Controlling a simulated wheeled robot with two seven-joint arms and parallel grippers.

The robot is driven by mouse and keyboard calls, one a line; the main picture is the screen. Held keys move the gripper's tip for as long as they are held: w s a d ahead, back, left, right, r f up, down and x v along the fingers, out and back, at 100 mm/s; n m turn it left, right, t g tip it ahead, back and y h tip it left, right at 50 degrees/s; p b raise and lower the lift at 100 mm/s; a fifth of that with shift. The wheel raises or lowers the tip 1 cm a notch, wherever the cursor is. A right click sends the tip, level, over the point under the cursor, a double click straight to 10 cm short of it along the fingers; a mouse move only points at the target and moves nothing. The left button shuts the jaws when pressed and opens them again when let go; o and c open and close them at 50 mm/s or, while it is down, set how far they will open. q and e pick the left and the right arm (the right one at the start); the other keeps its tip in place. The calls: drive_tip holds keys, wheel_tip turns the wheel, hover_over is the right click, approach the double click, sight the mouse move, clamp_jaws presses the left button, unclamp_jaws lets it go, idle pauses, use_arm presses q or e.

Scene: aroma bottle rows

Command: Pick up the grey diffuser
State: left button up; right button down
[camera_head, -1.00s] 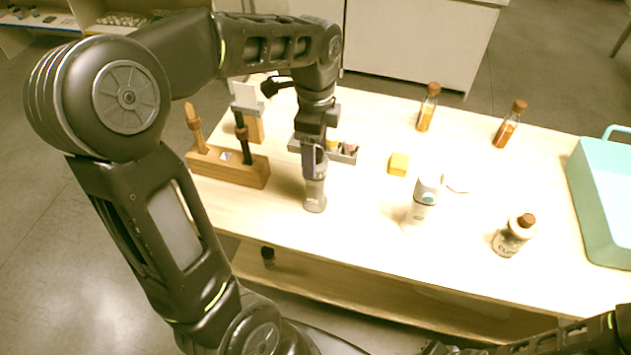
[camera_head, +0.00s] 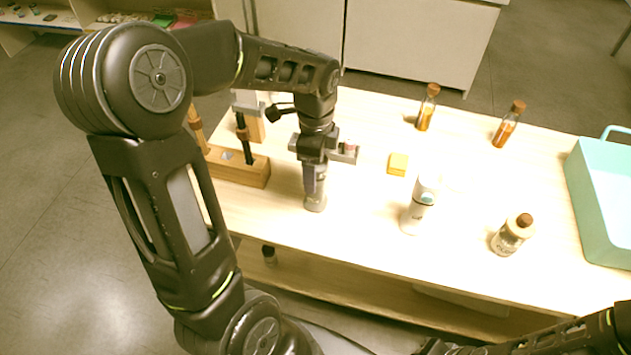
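The grey diffuser (camera_head: 315,200) stands upright on the light wooden table, left of the middle, in the head view. My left gripper (camera_head: 314,180) points straight down over it, with its fingers at the bottle's upper part. The gripper hides the diffuser's top, and I cannot tell whether the fingers are closed on it. The diffuser's base appears to rest on the table. My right arm shows only at the bottom right edge, and its gripper is out of view.
A white bottle (camera_head: 416,208) and a cork-topped jar (camera_head: 511,236) stand to the right. Two amber bottles (camera_head: 426,108) (camera_head: 508,125) stand behind. A yellow block (camera_head: 398,164), a wooden holder (camera_head: 240,172) and a teal tray (camera_head: 596,215) are also on the table.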

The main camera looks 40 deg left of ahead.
use_arm(q)
drive_tip(key=shift+c, duration=0.4)
clamp_jaws()
idle(0.6)
